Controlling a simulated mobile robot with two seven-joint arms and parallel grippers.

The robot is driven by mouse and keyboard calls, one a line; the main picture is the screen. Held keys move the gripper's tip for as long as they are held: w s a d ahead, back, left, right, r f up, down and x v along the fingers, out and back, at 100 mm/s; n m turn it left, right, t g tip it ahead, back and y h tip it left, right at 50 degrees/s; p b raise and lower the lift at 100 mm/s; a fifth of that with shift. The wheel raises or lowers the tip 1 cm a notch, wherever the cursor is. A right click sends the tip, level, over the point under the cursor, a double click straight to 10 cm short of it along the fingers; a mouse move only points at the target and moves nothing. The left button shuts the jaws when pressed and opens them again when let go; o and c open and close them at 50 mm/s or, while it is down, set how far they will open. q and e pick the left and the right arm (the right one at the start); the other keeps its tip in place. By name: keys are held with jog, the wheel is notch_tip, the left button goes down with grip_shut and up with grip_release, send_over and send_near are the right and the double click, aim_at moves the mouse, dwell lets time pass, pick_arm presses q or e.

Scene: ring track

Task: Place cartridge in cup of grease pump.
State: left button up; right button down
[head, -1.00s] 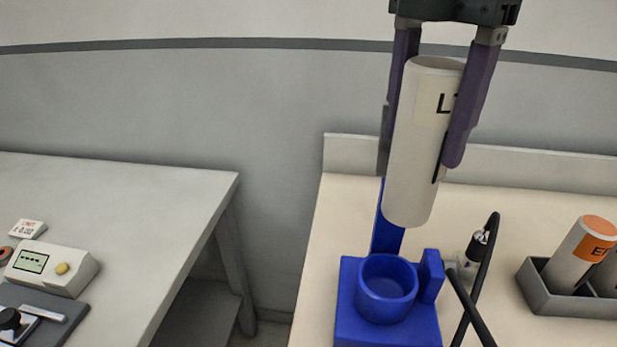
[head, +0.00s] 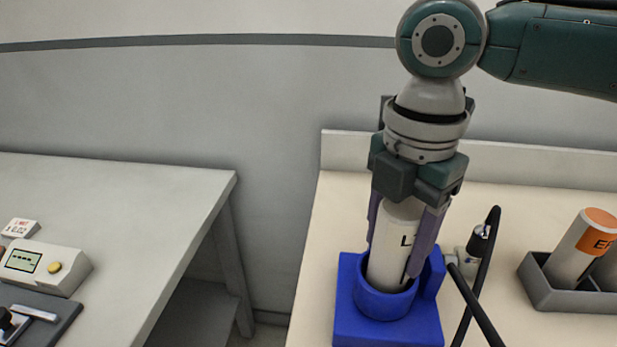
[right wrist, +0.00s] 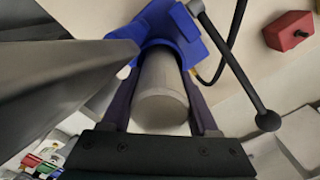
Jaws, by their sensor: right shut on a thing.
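The white cartridge (head: 390,262) with black lettering stands nearly upright with its lower end inside the round cup (head: 384,303) of the blue grease pump (head: 350,325). Whether it touches the cup's floor is hidden. My right gripper (head: 402,245) points down and is shut on the cartridge, with its purple fingers on either side. In the right wrist view the cartridge (right wrist: 160,95) lies between the fingers, with the blue pump (right wrist: 165,28) beyond it. My left gripper is not in view.
A black hose (head: 476,280) rises just right of the pump. A grey tray (head: 545,290) with orange-topped cartridges (head: 578,250) stands farther right. A second table (head: 150,215) at left holds a device with a display (head: 45,266). The cream table (head: 325,225) is clear left of the pump.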

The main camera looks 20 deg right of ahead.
jog(key=shift+c, duration=0.7)
grip_release()
jog(key=shift+f, duration=0.1)
notch_tip(320, 180, up, 12)
jog(key=shift+r+p, duration=0.2)
jog(key=shift+p, duration=0.45)
